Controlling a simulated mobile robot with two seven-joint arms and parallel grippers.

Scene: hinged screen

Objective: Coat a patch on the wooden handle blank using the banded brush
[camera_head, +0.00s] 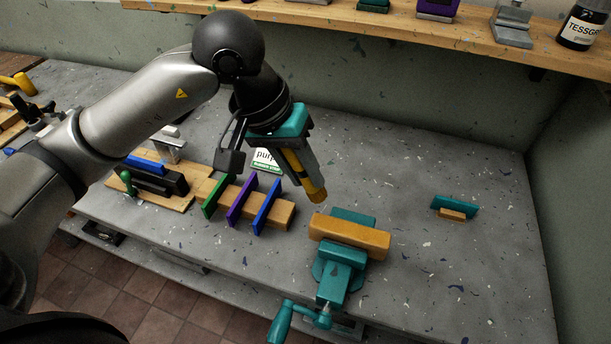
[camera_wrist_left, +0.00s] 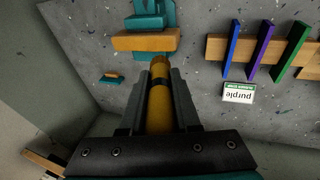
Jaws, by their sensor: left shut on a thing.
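The wooden handle blank (camera_head: 350,236) is an orange-brown bar clamped level in a teal vice (camera_head: 339,277) on the grey bench. It also shows at the top of the left wrist view (camera_wrist_left: 146,40). My left gripper (camera_head: 303,172) is shut on a yellow cylinder with a dark band, which looks like the banded brush (camera_head: 317,195). The brush points down and to the right, its brown end above and behind the blank's left end in the head view. In the left wrist view the brush (camera_wrist_left: 160,105) lies between the grey fingers. My right gripper is not in view.
A wooden strip (camera_head: 280,212) carries upright green, purple and blue plates left of the vice. A card reading "purple" (camera_wrist_left: 238,91) lies behind it. A small teal-and-wood block (camera_head: 455,207) sits right. A shelf (camera_head: 450,33) runs along the back. Bench right of the vice is mostly clear.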

